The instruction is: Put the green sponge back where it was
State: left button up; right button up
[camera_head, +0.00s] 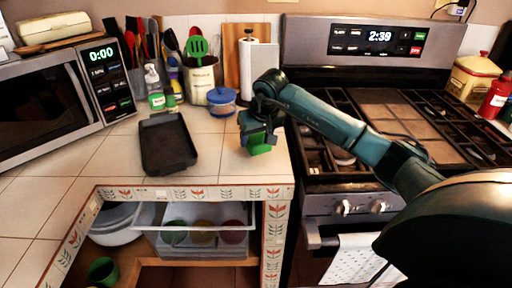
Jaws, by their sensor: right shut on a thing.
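The green sponge (260,149) shows just below the jaws of my right gripper (258,138), over the right end of the tiled counter. My right gripper is shut on the sponge, and its fingers hide the sponge's upper part. I cannot tell whether the sponge touches the tiles. My right arm reaches in from the right, across the front of the stove. My left gripper is not in view.
A dark tray (167,146) lies on the counter left of the sponge. Behind stand a blue-lidded container (222,103), utensil crocks (200,82) and a paper towel roll (247,62). The stove (384,110) adjoins the counter on the right. Tiles between tray and gripper are bare.

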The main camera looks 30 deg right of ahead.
notch_tip(320, 180, down, 4)
jog(key=shift+r, duration=0.1)
jog(key=shift+f, duration=0.2)
jog(key=o, duration=0.9)
jog(key=shift+r, duration=0.1)
